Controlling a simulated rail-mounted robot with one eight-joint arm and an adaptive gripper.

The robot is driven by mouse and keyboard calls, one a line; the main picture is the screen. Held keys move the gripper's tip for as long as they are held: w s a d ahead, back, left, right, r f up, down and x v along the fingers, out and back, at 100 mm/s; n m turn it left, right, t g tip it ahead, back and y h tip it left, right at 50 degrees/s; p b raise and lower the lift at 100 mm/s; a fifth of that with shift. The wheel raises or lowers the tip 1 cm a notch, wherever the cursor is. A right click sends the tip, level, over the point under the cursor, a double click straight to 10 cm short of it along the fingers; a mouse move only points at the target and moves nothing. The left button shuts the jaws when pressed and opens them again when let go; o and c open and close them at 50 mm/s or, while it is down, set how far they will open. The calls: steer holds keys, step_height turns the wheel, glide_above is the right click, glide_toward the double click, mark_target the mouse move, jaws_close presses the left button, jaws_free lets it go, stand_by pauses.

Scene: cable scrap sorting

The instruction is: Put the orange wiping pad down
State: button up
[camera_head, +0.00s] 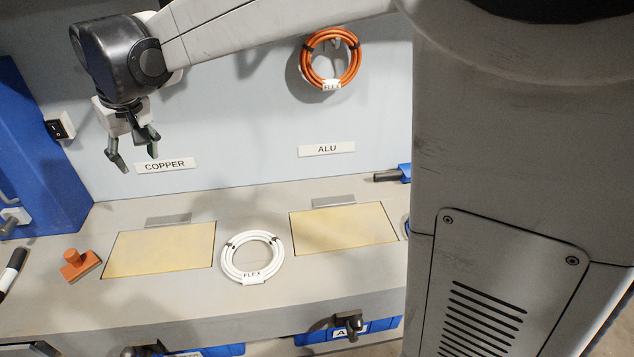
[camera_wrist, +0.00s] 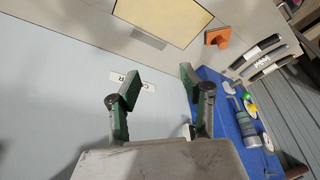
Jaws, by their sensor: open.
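The orange wiping pad (camera_head: 79,264) rests on the grey bench at the left, beside the left yellow panel. It has a block base and a knob on top. It also shows in the wrist view (camera_wrist: 218,37), near the yellow panel's corner. My gripper (camera_head: 132,163) is open and empty, raised in front of the back wall near the COPPER label. It is well above the pad and apart from it. Both green fingertips show spread apart in the wrist view (camera_wrist: 155,77).
Two yellow panels, left (camera_head: 160,250) and right (camera_head: 343,229), lie in the bench. A white FLEX cable coil (camera_head: 252,258) lies between them. An orange coil (camera_head: 331,60) hangs on the wall. Markers (camera_wrist: 262,55) lie near the pad. A blue cabinet (camera_head: 40,150) stands at left.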

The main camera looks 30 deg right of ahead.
steer(key=s+d+f+m+t, duration=0.1)
steer(key=s+d+f+m, duration=0.1)
steer(key=s+d, duration=0.8)
steer(key=s+d+f+m+t+h, duration=0.1)
steer(key=s+d+f, duration=0.3)
steer(key=s+d, duration=0.6)
steer(key=s+t, duration=0.1)
steer(key=s, duration=0.7)
steer(key=shift+d+m+t, duration=0.3)
steer(key=shift+d+m, duration=0.05)
steer(key=shift+m, duration=0.05)
steer(key=shift+o, duration=0.8)
steer(key=shift+w+r, duration=0.1)
